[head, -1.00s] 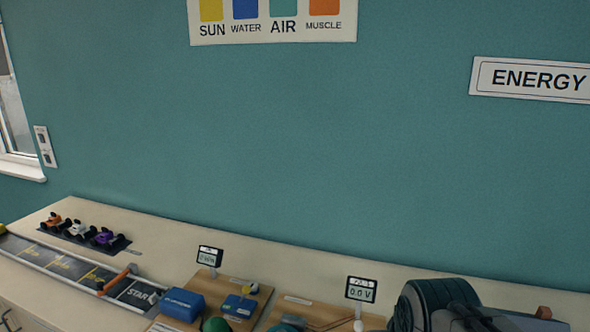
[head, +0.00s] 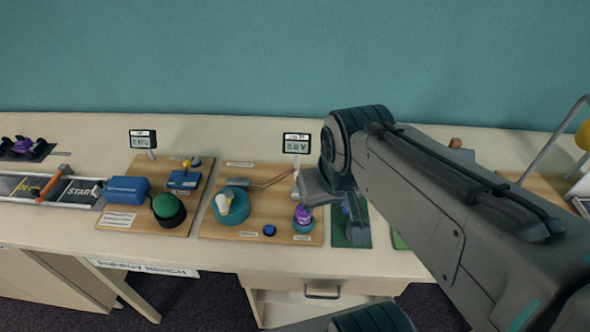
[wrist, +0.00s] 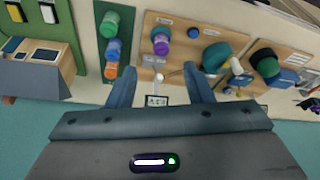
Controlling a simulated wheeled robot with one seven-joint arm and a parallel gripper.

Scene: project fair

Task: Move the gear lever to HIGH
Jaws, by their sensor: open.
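The left board (head: 130,190) holds a small blue base with a yellow-knobbed lever (head: 185,164), a blue box (head: 128,190) and a green dome (head: 166,206). The middle board (head: 262,215) holds a teal round unit (head: 238,207) with a white and yellow handle, a purple-topped knob (head: 303,214) and a blue button (head: 270,230). I cannot read the labels or tell surely which part is the gear lever. My gripper (head: 316,187) is above the middle board's right side. In the wrist view my gripper (wrist: 160,84) is open and empty, a small white knob (wrist: 159,77) showing between its fingers.
Two small displays (head: 143,139) (head: 297,143) stand behind the boards. A track marked START (head: 76,192) with an orange-handled bar lies left. A dark green mat (wrist: 124,22) with coloured cylinders lies beside the middle board. The bench's front strip (head: 215,258) is clear.

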